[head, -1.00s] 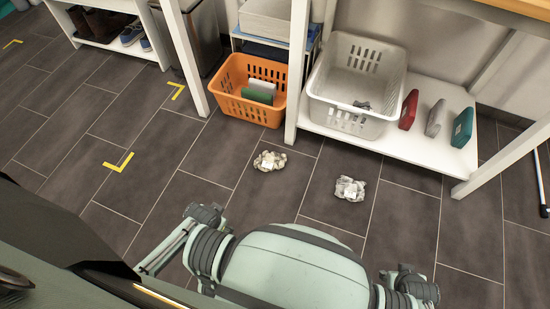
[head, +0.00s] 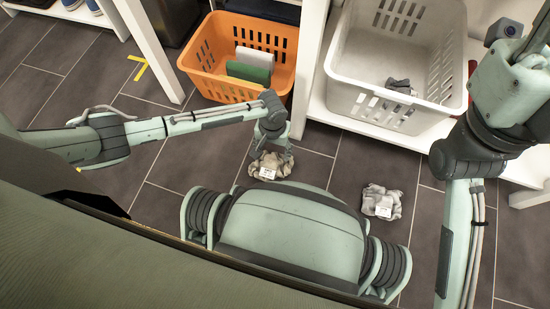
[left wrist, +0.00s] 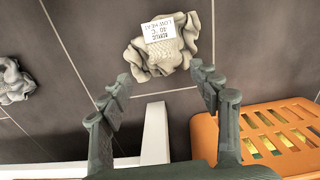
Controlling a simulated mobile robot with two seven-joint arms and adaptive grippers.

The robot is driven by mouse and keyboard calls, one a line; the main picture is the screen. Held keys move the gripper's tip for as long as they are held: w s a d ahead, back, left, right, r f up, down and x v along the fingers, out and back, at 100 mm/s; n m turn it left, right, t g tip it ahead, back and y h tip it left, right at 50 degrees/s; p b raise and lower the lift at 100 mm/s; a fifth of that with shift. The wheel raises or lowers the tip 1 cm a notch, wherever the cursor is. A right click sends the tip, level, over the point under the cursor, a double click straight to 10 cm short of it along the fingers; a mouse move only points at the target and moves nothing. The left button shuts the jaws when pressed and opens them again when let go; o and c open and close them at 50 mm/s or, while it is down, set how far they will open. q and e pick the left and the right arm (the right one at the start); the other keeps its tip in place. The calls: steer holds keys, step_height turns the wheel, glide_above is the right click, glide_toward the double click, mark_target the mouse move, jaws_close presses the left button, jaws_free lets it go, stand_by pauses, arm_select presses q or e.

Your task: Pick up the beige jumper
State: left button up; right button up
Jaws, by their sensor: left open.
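The beige jumper (head: 271,166) lies crumpled on the dark tiled floor in front of the orange basket, with a white care label on top. In the left wrist view the beige jumper (left wrist: 162,48) lies just beyond the fingertips, and its label reads "LOW HEAT" in part. My left gripper (head: 271,140) is above the jumper's far side in the head view. In the left wrist view the fingers of my left gripper (left wrist: 165,82) are spread apart with nothing between them. My right arm comes in at the right; I cannot make out its gripper's fingers.
A grey crumpled garment (head: 381,201) with a label lies on the floor to the right. The orange basket (head: 205,85) holds a green and a grey item. A white basket (head: 375,108) with a grey cloth stands on a low white shelf. A white post (head: 308,70) stands between the baskets.

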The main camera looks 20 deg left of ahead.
mark_target(271, 160)
arm_select(q)
steer(key=f+b, duration=0.1)
steer(key=f, duration=0.1)
steer(key=f+b, duration=0.1)
steer(key=f, duration=0.1)
steer(key=f+b, duration=0.1)
steer(key=f, duration=0.2)
steer(key=shift+s+a+b, duration=0.25)
steer(key=shift+a+b, duration=0.05)
steer(key=shift+a, duration=0.05)
steer(key=shift+c, duration=0.6)
jaws_close()
